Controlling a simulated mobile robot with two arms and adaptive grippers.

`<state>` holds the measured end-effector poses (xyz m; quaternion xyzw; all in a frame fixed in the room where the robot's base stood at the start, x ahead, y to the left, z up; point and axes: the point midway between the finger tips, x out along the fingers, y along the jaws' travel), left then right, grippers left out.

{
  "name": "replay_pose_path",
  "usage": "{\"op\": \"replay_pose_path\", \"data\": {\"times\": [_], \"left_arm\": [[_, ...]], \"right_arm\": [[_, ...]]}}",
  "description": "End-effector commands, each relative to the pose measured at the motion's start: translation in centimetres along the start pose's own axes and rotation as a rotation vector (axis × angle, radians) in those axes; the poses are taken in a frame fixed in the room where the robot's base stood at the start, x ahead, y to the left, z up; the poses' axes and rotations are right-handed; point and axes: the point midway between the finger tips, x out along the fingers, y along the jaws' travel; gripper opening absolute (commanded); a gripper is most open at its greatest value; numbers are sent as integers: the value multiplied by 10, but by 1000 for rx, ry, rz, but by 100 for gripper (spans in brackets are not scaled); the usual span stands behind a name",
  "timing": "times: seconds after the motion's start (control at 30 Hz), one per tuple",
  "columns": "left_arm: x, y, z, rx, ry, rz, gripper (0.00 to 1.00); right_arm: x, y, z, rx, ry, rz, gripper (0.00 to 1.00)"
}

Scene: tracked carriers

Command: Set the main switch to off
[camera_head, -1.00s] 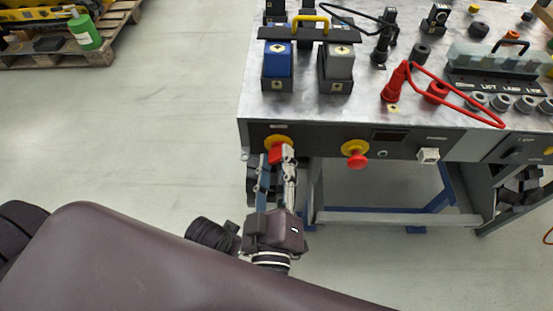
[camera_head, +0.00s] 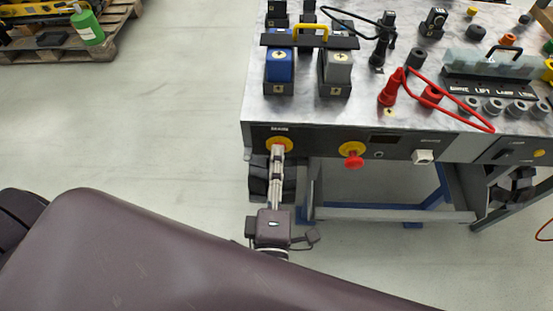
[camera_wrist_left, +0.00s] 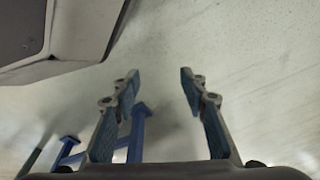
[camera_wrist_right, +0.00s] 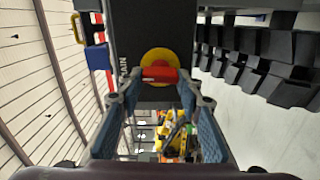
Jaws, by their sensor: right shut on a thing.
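The main switch is a red handle on a yellow disc (camera_head: 279,145) at the left of the panel's front face. My right gripper (camera_head: 278,150) is at it, with its fingers lined up one above the other and mostly hiding the handle in the head view. In the right wrist view the red handle (camera_wrist_right: 160,74) spans between the two fingertips, in front of the yellow disc, beside the label MAIN. The right gripper is shut on this handle. My left gripper (camera_wrist_left: 158,75) is open and empty over the floor, seen only in its wrist view.
A second red knob on a yellow disc (camera_head: 352,154) sits right of the main switch. The panel top (camera_head: 300,112) carries blue and grey blocks, a red cable and several plugs. A blue-grey frame (camera_head: 385,214) stands below.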

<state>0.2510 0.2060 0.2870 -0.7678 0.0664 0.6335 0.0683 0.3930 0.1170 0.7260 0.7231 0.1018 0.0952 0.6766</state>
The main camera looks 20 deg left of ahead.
Motion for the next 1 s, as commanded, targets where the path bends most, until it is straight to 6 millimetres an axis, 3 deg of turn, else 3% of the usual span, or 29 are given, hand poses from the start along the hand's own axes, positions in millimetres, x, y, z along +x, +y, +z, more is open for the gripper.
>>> {"op": "replay_pose_path", "data": {"times": [0.67, 0.7, 0.87, 1.0], "left_arm": [[9, 1, 12, 2, -9, 1, 40], [9, 1, 12, 2, -9, 1, 40], [9, 1, 12, 2, -10, 1, 40], [9, 0, 12, 2, -10, 1, 40]], "right_arm": [[0, -1, -1, -68, 3, -2, 9], [0, -1, -1, -68, 3, -2, 34], [0, -1, -1, -67, 2, -1, 51], [0, -1, 0, -67, 1, -1, 51]]}}
